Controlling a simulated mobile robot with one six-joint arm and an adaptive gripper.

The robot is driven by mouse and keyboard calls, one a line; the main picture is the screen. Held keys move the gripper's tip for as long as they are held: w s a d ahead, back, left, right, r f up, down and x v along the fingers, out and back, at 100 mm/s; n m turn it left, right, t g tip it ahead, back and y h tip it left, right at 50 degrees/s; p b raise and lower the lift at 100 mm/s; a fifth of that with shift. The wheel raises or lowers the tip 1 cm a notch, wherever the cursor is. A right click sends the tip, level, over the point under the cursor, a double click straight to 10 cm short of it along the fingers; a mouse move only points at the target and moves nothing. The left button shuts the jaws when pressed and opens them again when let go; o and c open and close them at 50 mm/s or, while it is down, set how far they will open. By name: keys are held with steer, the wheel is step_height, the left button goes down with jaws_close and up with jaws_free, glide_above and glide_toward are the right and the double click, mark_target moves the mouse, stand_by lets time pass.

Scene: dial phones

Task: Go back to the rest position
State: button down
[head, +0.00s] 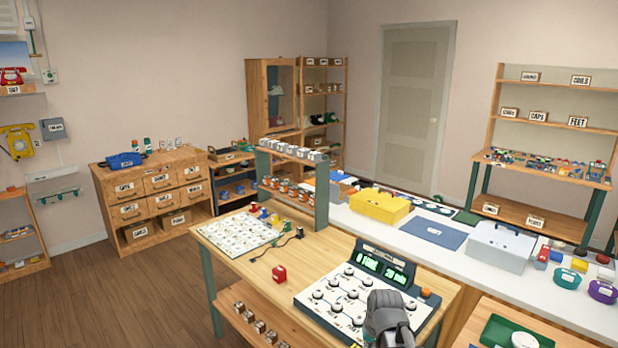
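My gripper (388,322) is a grey shape at the bottom of the head view, right of centre. It is in front of the right part of a white panel (318,300) with several round dials and a dark display box. The gripper hides part of the panel's lower right. Its fingers are not clear, and I cannot see whether it holds anything.
The panel stands on a wooden workbench (225,262). A white counter (455,262) with yellow and grey boxes runs behind. Wooden floor (130,295) is clear at left.

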steer(key=s+d+g+h, duration=0.1)
steer(key=s+g, duration=0.1)
steer(key=s, duration=0.6)
steer(key=shift+s+n, duration=0.35)
steer(key=shift+n, duration=0.05)
